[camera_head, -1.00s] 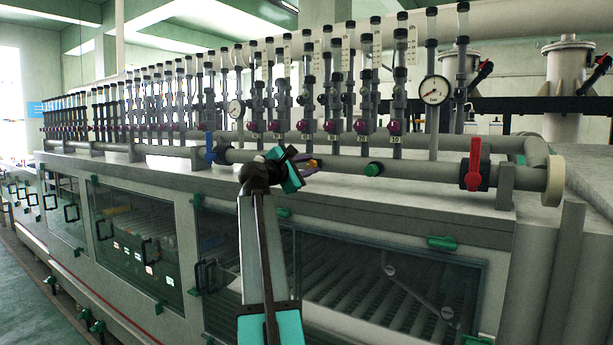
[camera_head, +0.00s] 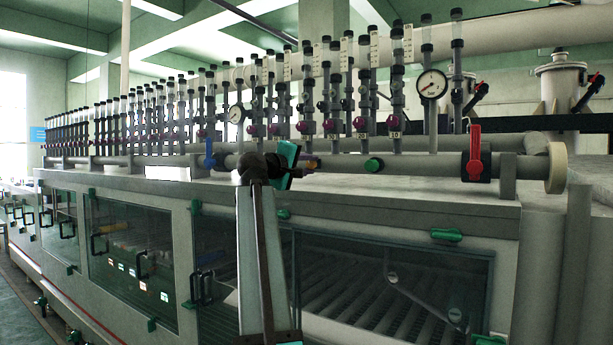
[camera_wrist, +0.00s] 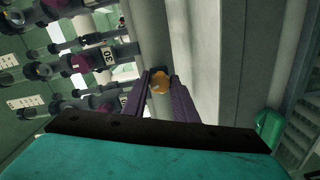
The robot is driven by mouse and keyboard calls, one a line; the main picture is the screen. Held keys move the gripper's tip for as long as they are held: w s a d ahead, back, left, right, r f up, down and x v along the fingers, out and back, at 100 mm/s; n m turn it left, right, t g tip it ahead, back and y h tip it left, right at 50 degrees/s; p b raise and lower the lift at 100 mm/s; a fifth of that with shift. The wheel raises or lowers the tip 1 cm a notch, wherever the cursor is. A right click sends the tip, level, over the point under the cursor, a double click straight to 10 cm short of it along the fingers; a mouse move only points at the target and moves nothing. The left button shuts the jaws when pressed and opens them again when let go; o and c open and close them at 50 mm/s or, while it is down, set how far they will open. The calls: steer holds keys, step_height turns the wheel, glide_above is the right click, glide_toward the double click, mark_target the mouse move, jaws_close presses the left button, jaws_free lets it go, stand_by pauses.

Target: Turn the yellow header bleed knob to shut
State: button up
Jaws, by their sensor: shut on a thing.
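The yellow bleed knob (camera_wrist: 160,82) sits on the grey header pipe (camera_wrist: 178,40), between the fingertips of my gripper (camera_wrist: 160,88) in the wrist view. The two purple fingers are shut on the knob, one on each side. In the head view the yellow knob (camera_head: 311,163) shows only as a small patch beside the fingers of my gripper (camera_head: 300,168). The teal gripper body and dark wrist hide the pipe behind them. The knob's exact turn angle cannot be told.
A green knob (camera_head: 374,165) and a red-handled valve (camera_head: 475,153) sit on the same pipe to the right. A blue-handled valve (camera_head: 209,155) is to the left. Several flow tubes with purple fittings and a pressure gauge (camera_head: 432,84) rise behind.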

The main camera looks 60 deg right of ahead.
steer(key=shift+r+m+b, duration=0.2)
steer(key=shift+m+b, duration=1.35)
steer(key=shift+m, duration=0.45)
steer(key=o, duration=1.1)
steer(key=shift+d+f, duration=0.1)
steer(key=shift+d, duration=0.05)
steer(key=shift+f, duration=0.1)
steer(key=shift+a, duration=0.5)
steer(key=a+b, duration=0.1)
steer(key=a, duration=1.2)
steer(key=shift+b, duration=0.4)
